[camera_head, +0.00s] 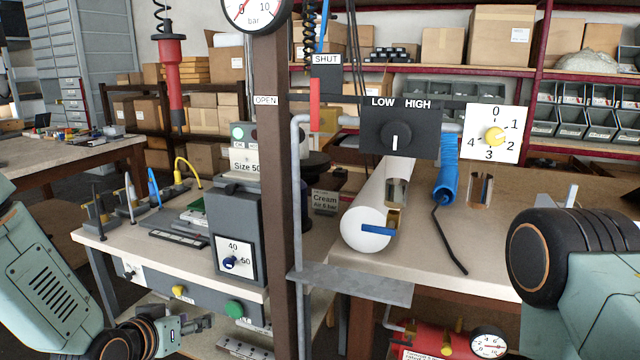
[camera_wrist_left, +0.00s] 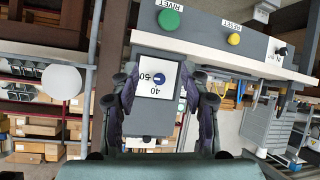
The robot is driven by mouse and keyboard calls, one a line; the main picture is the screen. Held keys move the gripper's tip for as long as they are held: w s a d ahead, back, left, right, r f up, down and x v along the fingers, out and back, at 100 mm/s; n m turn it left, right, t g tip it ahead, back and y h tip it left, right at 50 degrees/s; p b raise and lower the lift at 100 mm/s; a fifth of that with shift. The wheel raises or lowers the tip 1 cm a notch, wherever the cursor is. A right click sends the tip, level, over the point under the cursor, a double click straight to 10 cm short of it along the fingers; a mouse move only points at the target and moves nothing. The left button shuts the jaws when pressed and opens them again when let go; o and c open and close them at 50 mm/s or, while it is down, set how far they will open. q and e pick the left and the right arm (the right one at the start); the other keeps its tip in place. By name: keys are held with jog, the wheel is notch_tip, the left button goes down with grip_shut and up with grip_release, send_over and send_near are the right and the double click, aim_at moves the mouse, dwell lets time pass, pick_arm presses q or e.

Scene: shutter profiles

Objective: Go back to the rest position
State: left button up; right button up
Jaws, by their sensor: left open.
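My left gripper (camera_head: 200,324) is low at the front left, below the front edge of the left workbench. In the left wrist view its two fingers (camera_wrist_left: 163,88) stand apart with nothing between them. Behind the gap is the grey box with a white 40–50 dial (camera_wrist_left: 159,78), apart from the fingers as far as I can tell. The same dial (camera_head: 235,258) shows in the head view. My right arm comes in at the right edge. Its gripper does not show.
The left workbench (camera_head: 130,240) carries posts and the grey machine. A brown post (camera_head: 272,180) stands between it and the right bench (camera_head: 520,220), which bears a white roll (camera_head: 366,228) and a blue tool (camera_head: 446,170). A red tool (camera_head: 172,75) hangs at upper left.

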pick_arm(q)
jog(key=s+f+g, duration=0.3)
jog(key=s+f, duration=0.3)
jog(key=s, duration=0.6)
jog(key=s+d+f+g+y, duration=0.1)
jog(key=s+f+g, duration=0.3)
jog(key=s+f, duration=0.3)
jog(key=s+d+f+g+y, duration=0.1)
jog(key=s+f+g, duration=0.3)
jog(key=s, duration=1.4)
notch_tip(320, 180, down, 4)
jog(key=shift+r, duration=0.25)
